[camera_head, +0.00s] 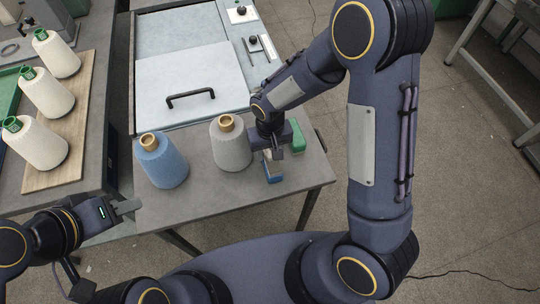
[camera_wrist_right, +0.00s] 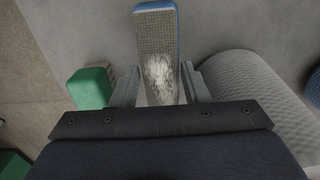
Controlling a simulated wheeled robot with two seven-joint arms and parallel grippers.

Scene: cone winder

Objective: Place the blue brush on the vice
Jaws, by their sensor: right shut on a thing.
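The blue brush (camera_head: 272,171) shows at the front right of the small grey table in the head view. In the right wrist view the brush (camera_wrist_right: 157,50) has a blue rim and a pale, worn bristle patch. My right gripper (camera_head: 271,153) is shut on it, with one finger on each side in the wrist view (camera_wrist_right: 160,88). I cannot tell whether the brush touches the table. A grey metal object (camera_head: 10,49) at the far upper left may be the vice; it is cut off by the picture edge. My left gripper (camera_head: 128,207) is by the table's left front corner; its finger gap is unclear.
A blue yarn cone (camera_head: 161,162) and a grey cone (camera_head: 231,146) stand left of the right gripper. A green block-like object (camera_head: 297,137) is close on its right. Several cream cones stand on a wooden board (camera_head: 80,118). A lidded machine (camera_head: 180,60) stands behind.

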